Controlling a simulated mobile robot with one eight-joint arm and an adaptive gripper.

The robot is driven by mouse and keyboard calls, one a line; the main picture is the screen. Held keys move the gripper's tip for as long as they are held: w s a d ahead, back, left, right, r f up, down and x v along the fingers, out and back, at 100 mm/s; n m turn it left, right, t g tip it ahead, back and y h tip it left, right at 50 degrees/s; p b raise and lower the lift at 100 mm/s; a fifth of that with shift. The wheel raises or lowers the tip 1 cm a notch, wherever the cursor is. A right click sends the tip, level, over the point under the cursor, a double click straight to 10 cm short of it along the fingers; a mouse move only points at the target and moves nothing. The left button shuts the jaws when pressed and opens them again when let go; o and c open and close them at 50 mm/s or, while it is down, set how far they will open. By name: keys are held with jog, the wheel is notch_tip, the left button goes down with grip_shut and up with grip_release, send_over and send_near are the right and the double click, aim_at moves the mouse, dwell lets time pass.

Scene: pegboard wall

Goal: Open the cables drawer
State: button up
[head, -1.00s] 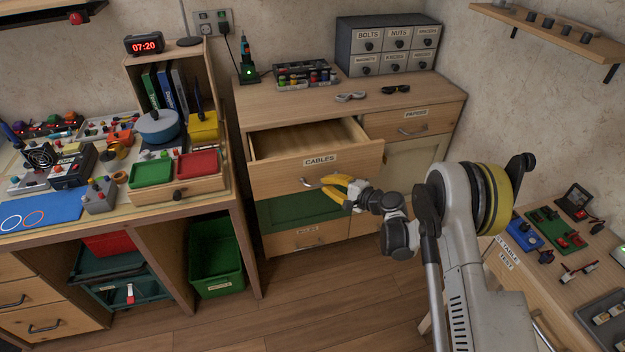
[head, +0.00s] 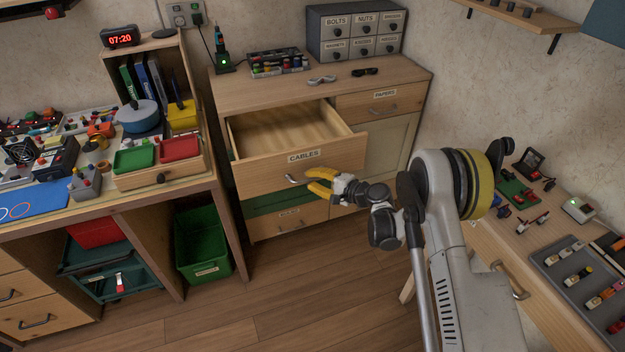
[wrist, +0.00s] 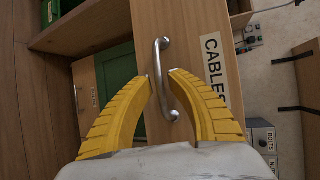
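The cables drawer (head: 300,161) is pulled well out of the wooden cabinet, and its inside (head: 285,128) shows as bare wood where visible. Its front bears a CABLES label (wrist: 214,75). The metal bar handle (wrist: 164,62) is on the drawer front. My gripper (head: 310,181) has yellow fingers at the handle.
A papers drawer (head: 384,94) is closed at the right of the cabinet. A lower drawer (head: 290,221) is closed beneath. A workbench with a grey tray (head: 575,290) stands at the right. Open wooden floor (head: 270,300) lies in front.

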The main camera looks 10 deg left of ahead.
jog(key=shift+o, duration=0.2)
jog(key=shift+d, duration=0.1)
jog(key=v, duration=1.2)
jog(key=shift+r, duration=0.1)
jog(key=s+d+r+n+h, duration=0.25)
jog(key=s+d+r, duration=0.25)
jog(key=r, duration=0.4)
jog(key=s+d+r+n+h, duration=0.1)
jog(key=s+d+r+h, duration=0.35)
jog(key=r, duration=0.55)
jog(key=s+d+r+n+h, duration=0.1)
jog(key=s+d+h, duration=0.1)
jog(key=s+d, duration=0.2)
jog(key=s+d+n+h, duration=0.1)
jog(key=s+d, duration=0.4)
jog(key=s, duration=0.6)
jog(key=s+d+r+n+h, duration=0.1)
jog(key=s+d+h, duration=0.2)
jog(key=s+d, duration=0.2)
jog(key=s, duration=0.2)
jog(key=shift+s+r, duration=0.35)
